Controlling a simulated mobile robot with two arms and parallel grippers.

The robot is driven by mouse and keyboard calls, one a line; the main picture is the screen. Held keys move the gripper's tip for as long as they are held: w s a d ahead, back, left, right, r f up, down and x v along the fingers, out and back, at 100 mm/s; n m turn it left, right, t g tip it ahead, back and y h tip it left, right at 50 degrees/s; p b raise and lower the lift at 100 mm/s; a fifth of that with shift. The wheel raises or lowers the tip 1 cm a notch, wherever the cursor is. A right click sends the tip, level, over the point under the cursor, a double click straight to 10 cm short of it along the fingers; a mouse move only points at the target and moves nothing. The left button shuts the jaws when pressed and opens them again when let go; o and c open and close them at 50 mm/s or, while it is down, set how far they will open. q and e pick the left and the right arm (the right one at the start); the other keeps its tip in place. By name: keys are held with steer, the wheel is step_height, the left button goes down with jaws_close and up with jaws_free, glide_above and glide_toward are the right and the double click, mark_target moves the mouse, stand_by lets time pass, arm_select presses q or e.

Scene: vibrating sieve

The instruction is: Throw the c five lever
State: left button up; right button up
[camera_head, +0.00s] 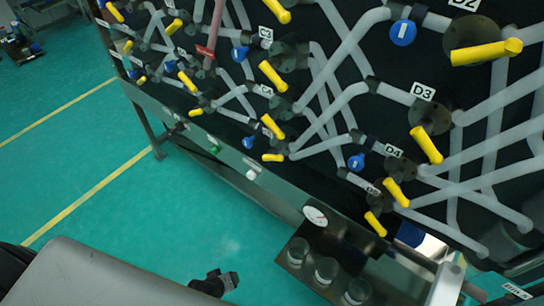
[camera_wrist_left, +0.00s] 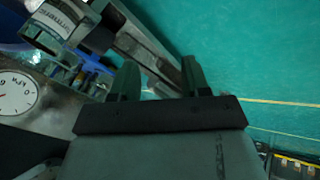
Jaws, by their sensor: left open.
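The black panel carries yellow levers in columns, and the D3, D4 and D5 labels can be read. Below the C4 lever (camera_head: 272,126) is a short yellow lever (camera_head: 273,157), which by its place in the column looks like the C5 lever; its label cannot be read. My left gripper (camera_head: 228,281) is low in the head view, over the green floor, well apart from this lever. In the left wrist view its two fingers (camera_wrist_left: 158,82) stand apart with nothing between them. No lever is clear in that view. My right gripper is not in view.
The panel's metal lower edge (camera_head: 232,158) runs diagonally across. A round gauge (camera_head: 315,216) and several glass jars (camera_head: 326,268) sit at the lower right; the gauge (camera_wrist_left: 15,93) also shows in the left wrist view. Grey pipes cross between levers. The green floor at left is open.

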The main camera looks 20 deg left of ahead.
arm_select(q)
steer(key=w+r+n+t+h, duration=0.1)
steer(key=w+r+n+t, duration=0.45)
steer(key=w+r, duration=0.75)
steer(key=n+t+h, duration=0.3)
steer(key=n, duration=0.5)
glide_toward(271, 160)
steer(key=x, duration=1.1)
steer(key=shift+a, duration=0.1)
steer(key=shift+c, duration=0.4)
steer(key=c, duration=0.5)
steer(key=shift+f, duration=0.1)
steer(key=shift+c, duration=0.6)
